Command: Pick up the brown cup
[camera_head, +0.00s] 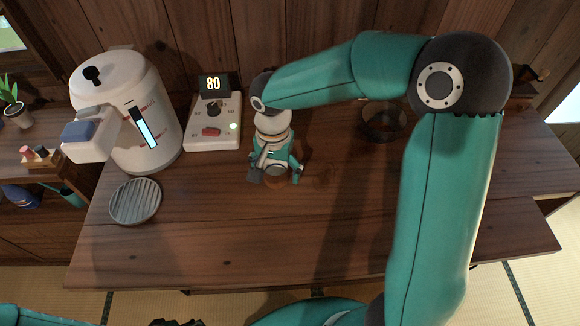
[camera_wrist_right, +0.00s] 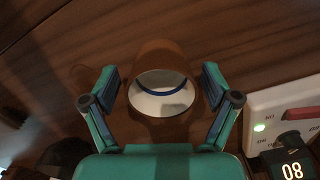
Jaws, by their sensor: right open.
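The brown cup (camera_wrist_right: 165,52) has a brown outside and a pale inside with a dark blue ring. In the right wrist view it sits between the two fingers of my right gripper (camera_wrist_right: 160,103), with gaps on both sides. In the head view my right gripper (camera_head: 274,176) points down over the tabletop and hides most of the cup. The right gripper is open and nothing is held. At the bottom edge of the head view only a bit of my left arm shows, and its jaws cannot be made out.
A white kettle-like dispenser (camera_head: 143,110) stands at the left, with a round grey grille (camera_head: 135,201) in front. A white control box (camera_head: 213,124) with a display reading 80 stands close left of the gripper. A dark round vessel (camera_head: 384,122) stands behind my right arm. The front tabletop (camera_head: 230,245) is clear.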

